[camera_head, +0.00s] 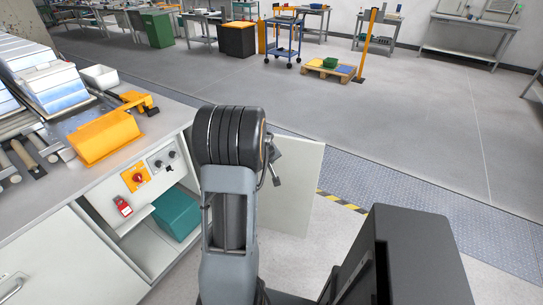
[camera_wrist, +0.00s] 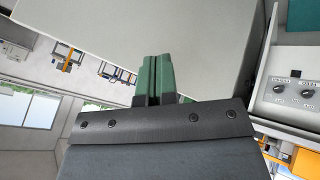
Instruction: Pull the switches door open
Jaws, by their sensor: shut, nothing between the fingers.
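The switches door (camera_head: 298,190) is a pale flat panel. It stands swung out from the cabinet, partly hidden behind my arm in the head view. In the wrist view its broad face (camera_wrist: 205,40) fills the top middle. My gripper (camera_wrist: 156,62) has green fingers that are together with nothing between them. The fingers overlap the lower edge of the door face; I cannot tell whether they touch it. The switch panel (camera_head: 150,172), with a red knob on yellow and dark knobs, is exposed; it also shows in the wrist view (camera_wrist: 295,92).
A teal box (camera_head: 177,213) sits in the open compartment below the switches. The worktop carries a yellow fixture (camera_head: 105,138) and a white tray (camera_head: 99,77). The floor (camera_head: 400,120) beyond the door is clear. A wooden pallet (camera_head: 330,71) lies far back.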

